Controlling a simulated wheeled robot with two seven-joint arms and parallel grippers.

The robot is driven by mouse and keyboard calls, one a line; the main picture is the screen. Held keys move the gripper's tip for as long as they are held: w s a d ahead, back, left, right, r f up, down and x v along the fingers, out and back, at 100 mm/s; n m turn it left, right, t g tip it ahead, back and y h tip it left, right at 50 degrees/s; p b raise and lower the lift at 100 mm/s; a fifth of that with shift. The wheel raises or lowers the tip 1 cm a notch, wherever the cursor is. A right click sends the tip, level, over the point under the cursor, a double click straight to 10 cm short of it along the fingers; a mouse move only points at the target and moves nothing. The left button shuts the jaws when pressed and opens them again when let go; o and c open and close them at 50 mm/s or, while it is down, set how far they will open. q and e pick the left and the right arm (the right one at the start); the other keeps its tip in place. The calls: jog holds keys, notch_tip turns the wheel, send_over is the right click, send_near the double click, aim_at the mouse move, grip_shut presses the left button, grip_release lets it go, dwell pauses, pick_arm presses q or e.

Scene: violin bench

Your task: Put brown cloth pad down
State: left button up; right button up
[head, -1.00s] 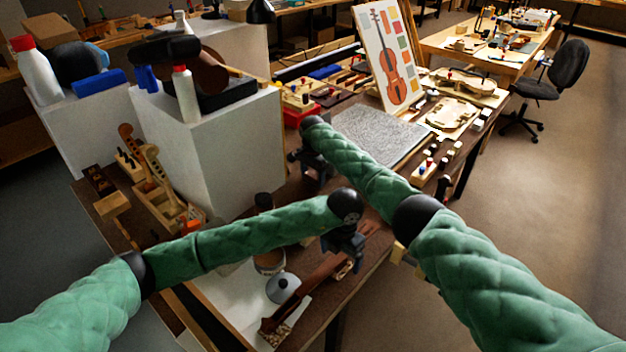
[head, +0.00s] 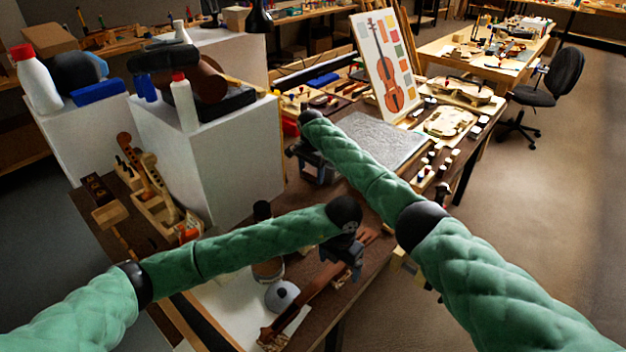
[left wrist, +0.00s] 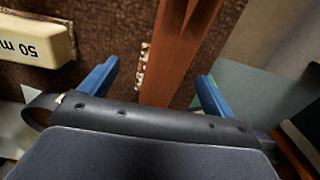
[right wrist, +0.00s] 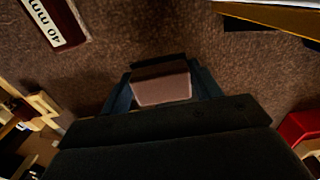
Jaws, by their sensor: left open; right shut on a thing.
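My right gripper (right wrist: 162,72) is shut on the brown cloth pad (right wrist: 162,88), a small pinkish-brown block between its fingers in the right wrist view. Dark brown bench surface lies below the pad; I cannot tell if they touch. In the head view the right gripper (head: 316,170) is over the bench beside the white box, and the pad is hidden there. My left gripper (head: 346,262) is open over the near part of the bench. In the left wrist view its spread fingers (left wrist: 154,84) are either side of a reddish-brown wooden violin neck (left wrist: 178,50), with nothing gripped.
A tall white box (head: 235,150) stands left of the right gripper. A grey mat (head: 375,138) lies beyond it. A small block marked 40 mm (right wrist: 58,22) and a red object (right wrist: 300,128) lie near the pad. A jar (head: 268,270) stands beside the left gripper.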

aim_at(311, 194)
jog(key=shift+f, duration=3.05)
jog(key=o, duration=1)
jog(key=shift+f, duration=0.15)
notch_tip(311, 194, up, 12)
jog(key=shift+r, duration=0.15)
jog(key=shift+o, duration=0.7)
